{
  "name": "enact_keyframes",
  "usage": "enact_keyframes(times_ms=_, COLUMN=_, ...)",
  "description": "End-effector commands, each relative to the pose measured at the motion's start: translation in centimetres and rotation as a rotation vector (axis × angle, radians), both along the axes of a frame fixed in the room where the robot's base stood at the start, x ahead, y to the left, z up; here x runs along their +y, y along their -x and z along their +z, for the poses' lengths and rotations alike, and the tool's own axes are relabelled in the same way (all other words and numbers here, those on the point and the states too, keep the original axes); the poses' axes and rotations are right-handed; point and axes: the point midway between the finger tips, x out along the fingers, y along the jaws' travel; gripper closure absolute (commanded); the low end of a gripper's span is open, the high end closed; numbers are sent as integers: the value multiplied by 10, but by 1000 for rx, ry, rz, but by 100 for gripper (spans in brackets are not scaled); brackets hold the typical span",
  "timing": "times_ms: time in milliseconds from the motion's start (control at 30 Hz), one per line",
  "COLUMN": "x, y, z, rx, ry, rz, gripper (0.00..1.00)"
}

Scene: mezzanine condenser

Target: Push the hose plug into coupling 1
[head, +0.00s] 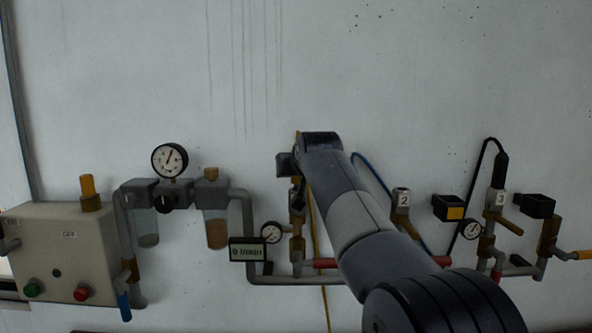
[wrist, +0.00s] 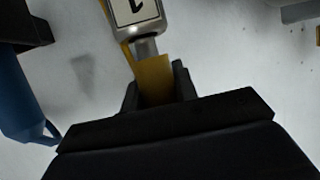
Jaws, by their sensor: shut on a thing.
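In the wrist view my gripper (wrist: 156,86) is shut on the yellow body of the hose plug (wrist: 155,72). The plug's narrow grey metal nose points at the coupling marked 1 (wrist: 136,12), whose label appears upside down. The nose meets the end of coupling 1, in line or nearly so. A short length of nose shows between the yellow body and the coupling, and I cannot tell how deep it sits. A yellow hose (head: 325,304) hangs below there.
Coupling 2 (head: 402,198) is to the right, with a blue hose (head: 368,170) nearby. Coupling 3 (head: 498,200) holds a black plug (head: 501,170). Gauges, red-handled pipes and a control box (head: 60,250) line the wall. In the wrist view a blue part (wrist: 18,100) stands at left.

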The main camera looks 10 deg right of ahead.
Motion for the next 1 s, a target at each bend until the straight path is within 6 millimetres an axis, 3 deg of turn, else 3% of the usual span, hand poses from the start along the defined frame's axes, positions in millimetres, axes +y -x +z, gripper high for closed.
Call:
enact_keyframes(times_ms=567, x=0, y=0, z=-15, rx=-2, ry=0, rz=0, gripper=97)
enact_keyframes(times_ms=600, x=0, y=0, z=-13, rx=-2, ry=0, rz=0, gripper=70)
enact_keyframes(times_ms=867, x=0, y=0, z=-14, rx=-1, ry=0, rz=0, gripper=49)
enact_keyframes(times_ms=1000, x=0, y=0, z=-14, rx=-1, ry=0, rz=0, gripper=47)
